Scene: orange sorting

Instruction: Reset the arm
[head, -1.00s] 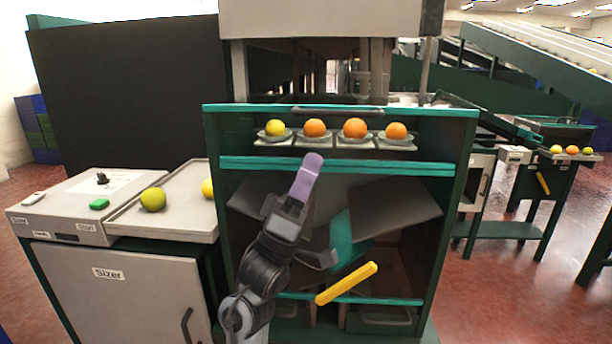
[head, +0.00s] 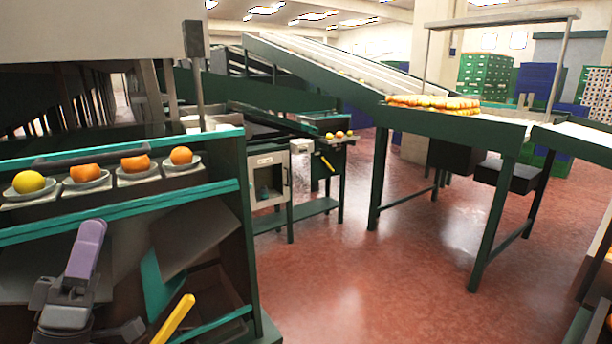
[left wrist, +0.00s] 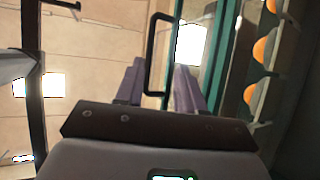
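My left gripper (head: 88,240), with purple fingers, points upward in front of the green sorting stand (head: 230,186) at the lower left of the head view. In the left wrist view its two fingers (left wrist: 160,88) stand apart with nothing held between them. A black bar handle (left wrist: 153,55) shows behind the gap, seemingly apart from the fingers. A yellow fruit (head: 28,182) and oranges (head: 86,173), (head: 135,163), (head: 181,155) sit on small trays along the stand's top, above the gripper. Orange fruit (left wrist: 264,50) also shows in the left wrist view. My right gripper is not visible.
A yellow bar (head: 174,319) sticks up beside the gripper at the stand's front. A second stand (head: 331,150) with small fruit is farther back. A green conveyor (head: 450,125) carries many oranges. The red floor (head: 340,270) in the middle is clear.

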